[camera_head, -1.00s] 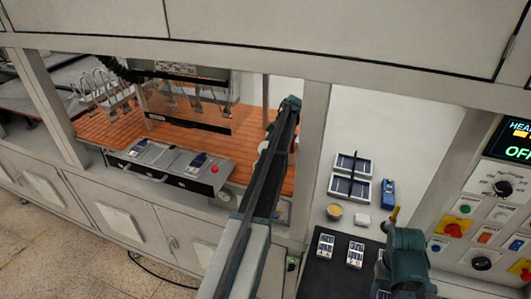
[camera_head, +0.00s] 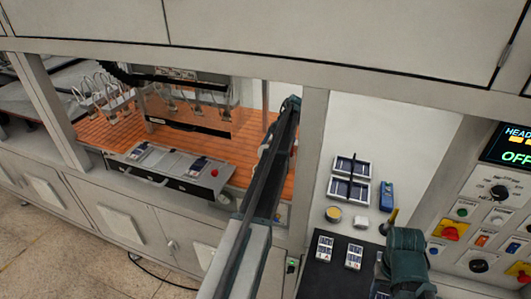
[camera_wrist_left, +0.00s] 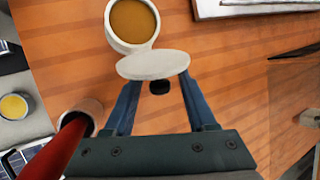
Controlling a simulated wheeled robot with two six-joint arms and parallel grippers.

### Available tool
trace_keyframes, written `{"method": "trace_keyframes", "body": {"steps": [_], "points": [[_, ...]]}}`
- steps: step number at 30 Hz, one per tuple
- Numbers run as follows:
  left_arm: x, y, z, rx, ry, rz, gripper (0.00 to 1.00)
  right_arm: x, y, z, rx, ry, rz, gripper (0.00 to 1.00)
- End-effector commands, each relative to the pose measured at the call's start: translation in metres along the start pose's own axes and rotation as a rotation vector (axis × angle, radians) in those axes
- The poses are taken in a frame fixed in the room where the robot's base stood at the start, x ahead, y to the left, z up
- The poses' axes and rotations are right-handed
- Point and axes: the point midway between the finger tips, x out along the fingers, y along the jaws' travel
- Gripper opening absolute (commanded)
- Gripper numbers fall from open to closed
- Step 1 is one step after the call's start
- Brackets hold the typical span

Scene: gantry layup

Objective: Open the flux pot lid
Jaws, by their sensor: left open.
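In the left wrist view the flux pot (camera_wrist_left: 112,38) is a white round cup, uncovered, with amber-brown flux (camera_wrist_left: 133,18) inside. Its pale round lid (camera_wrist_left: 153,65) is off the mouth, tilted up at the rim nearest my gripper. A small dark knob (camera_wrist_left: 159,87) shows below the lid. My left gripper (camera_wrist_left: 157,95) is open, with its blue fingers on either side of the knob; the lid covers the fingertips, so contact cannot be told. In the head view my left arm hides the gripper and most of the pot. My right gripper is not visible there.
A red handle (camera_wrist_left: 62,145) stands in a small cup (camera_wrist_left: 88,107) left of the gripper. A yellow-filled dish (camera_head: 333,214) sits on the right bench near solar cell pieces (camera_head: 348,190) and a blue meter (camera_head: 386,195). A frame post (camera_head: 312,150) stands right of my left arm.

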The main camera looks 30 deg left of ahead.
Motion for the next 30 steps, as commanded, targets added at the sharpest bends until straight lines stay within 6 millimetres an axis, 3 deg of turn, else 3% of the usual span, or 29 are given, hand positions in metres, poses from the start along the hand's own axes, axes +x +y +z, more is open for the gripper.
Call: {"method": "trace_keyframes", "body": {"steps": [1, 6, 12, 30], "points": [[-0.012, -0.002, 0.001, 0.001, 0.0, 0.0, 0.57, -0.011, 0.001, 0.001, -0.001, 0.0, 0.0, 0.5], [-0.037, -0.002, 0.002, 0.001, 0.0, 0.0, 0.57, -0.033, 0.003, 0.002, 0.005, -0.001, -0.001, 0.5], [-0.056, -0.001, 0.001, 0.002, -0.001, 0.0, 0.57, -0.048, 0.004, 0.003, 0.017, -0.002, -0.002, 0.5], [-0.055, 0.001, 0.0, 0.001, 0.002, 0.0, 0.57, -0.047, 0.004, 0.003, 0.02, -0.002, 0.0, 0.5]]}}
